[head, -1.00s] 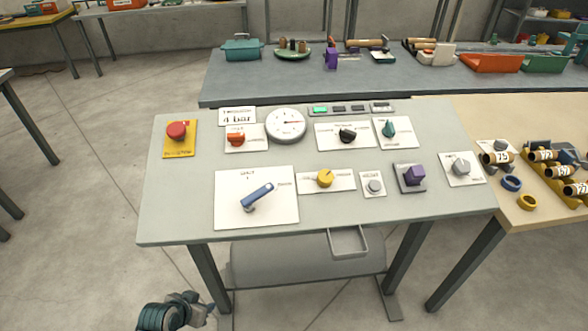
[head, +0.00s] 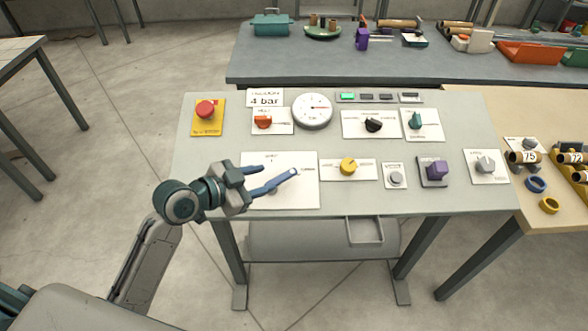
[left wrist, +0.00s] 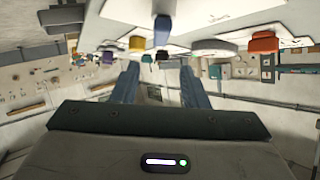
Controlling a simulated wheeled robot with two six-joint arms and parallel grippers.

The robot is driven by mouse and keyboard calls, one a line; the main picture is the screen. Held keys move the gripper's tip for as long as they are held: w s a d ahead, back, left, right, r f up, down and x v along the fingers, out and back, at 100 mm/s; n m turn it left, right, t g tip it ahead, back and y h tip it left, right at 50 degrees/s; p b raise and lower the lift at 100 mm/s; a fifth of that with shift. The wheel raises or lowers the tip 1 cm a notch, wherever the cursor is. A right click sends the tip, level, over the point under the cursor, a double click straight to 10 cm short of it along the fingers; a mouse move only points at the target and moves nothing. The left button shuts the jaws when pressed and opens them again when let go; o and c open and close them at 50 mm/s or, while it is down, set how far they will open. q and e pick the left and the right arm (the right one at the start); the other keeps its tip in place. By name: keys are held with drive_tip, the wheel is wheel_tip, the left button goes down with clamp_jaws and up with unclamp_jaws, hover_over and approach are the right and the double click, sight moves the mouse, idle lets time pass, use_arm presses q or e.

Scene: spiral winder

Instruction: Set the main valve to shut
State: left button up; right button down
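The main valve is a blue lever (head: 288,177) on a white plate (head: 305,198) at the front left of the sloping grey panel. The lever points up and to the right; the plate's small lettering is hard to read. My left gripper (head: 263,178) is over the plate's left part, its fingers pointing toward the lever. In the left wrist view the fingers (left wrist: 160,87) are apart with nothing between them, and the blue lever (left wrist: 163,30) shows above and beyond them. Whether a finger touches the lever I cannot tell. My right gripper is out of view.
The panel also carries a red button (head: 205,109), an orange knob (head: 263,122), a gauge (head: 312,111), a yellow knob (head: 348,166), a purple knob (head: 437,170) and other controls. A bench (head: 300,65) stands behind; a table (head: 560,225) adjoins on the right.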

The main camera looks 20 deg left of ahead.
sight(292, 171)
use_arm(q)
drive_tip(key=p+x, duration=0.3)
drive_tip(key=x, duration=0.7)
drive_tip(key=shift+r, duration=0.1)
drive_tip(key=shift+w+d, duration=0.2)
drive_tip(key=shift+d, duration=0.05)
drive_tip(key=shift+c, duration=0.2)
clamp_jaws()
